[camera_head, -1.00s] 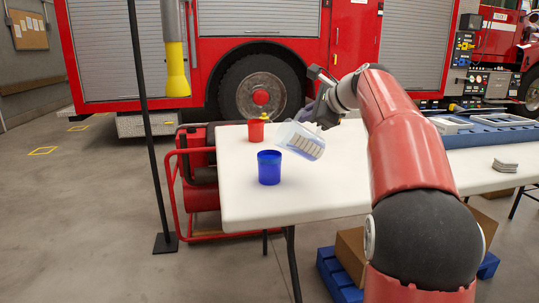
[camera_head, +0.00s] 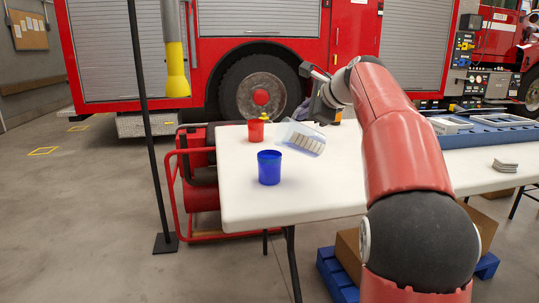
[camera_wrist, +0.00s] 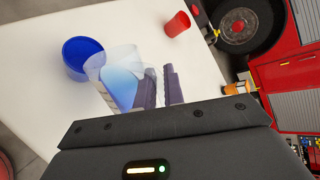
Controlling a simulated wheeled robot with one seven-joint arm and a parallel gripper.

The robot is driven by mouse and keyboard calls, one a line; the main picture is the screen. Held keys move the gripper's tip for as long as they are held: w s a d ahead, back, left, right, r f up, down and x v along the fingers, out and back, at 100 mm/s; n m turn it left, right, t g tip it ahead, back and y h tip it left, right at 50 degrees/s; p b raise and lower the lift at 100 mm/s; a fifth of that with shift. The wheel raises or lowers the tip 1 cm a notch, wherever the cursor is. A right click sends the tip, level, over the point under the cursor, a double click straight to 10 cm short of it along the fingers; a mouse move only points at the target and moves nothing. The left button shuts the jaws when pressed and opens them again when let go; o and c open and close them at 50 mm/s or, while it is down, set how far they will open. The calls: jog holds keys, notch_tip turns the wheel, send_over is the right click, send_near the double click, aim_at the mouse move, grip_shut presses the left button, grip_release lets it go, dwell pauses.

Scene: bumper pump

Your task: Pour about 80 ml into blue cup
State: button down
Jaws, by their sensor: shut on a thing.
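The blue cup (camera_head: 269,168) stands upright on the white table near its left end; it also shows in the wrist view (camera_wrist: 82,60). My gripper (camera_head: 320,112) is shut on a clear jug (camera_head: 303,138) with pale markings. The jug is tilted, its mouth towards the left, above and to the right of the blue cup. In the wrist view the jug (camera_wrist: 120,80) shows bluish contents beside my dark fingers (camera_wrist: 158,88), its mouth end overlapping the cup's edge. I see no clear stream, and the liquid level in the cup cannot be made out.
A red cup (camera_head: 256,132) stands behind the blue cup, with a small yellow thing (camera_head: 264,117) by it. A blue tray (camera_head: 490,130) and a grey stack (camera_head: 505,165) are on the right of the table (camera_head: 300,200). A black pole (camera_head: 145,130) stands to the left.

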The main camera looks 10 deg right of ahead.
jog(key=shift+a+r+n+h, duration=0.5)
jog(key=shift+a+r+h, duration=0.1)
jog(key=shift+a+r, duration=0.1)
dwell(1.6)
jog(key=shift+a+r+h, duration=0.1)
jog(key=shift+a+h, duration=0.2)
jog(key=shift+a, duration=0.2)
dwell(0.4)
jog(key=shift+a+r+n+p, duration=0.1)
jog(key=shift+r+n+p, duration=0.05)
jog(key=shift+n+p, duration=0.15)
dwell(0.3)
jog(key=d, duration=0.1)
jog(key=d+f+m+y, duration=0.1)
jog(key=d, duration=0.1)
jog(key=shift+f+b, duration=0.15)
jog(key=shift+b, duration=0.15)
jog(key=shift+d+f+m+y, duration=0.2)
jog(key=shift+m+y, duration=0.1)
jog(key=shift+a, duration=0.1)
jog(key=shift+d+f+m+y, duration=0.6)
jog(key=shift+f, duration=0.15)
jog(key=shift+d+f+m+t+y, duration=0.1)
jog(key=shift+f+m+t+y, duration=0.2)
jog(key=shift+f+y, duration=0.1)
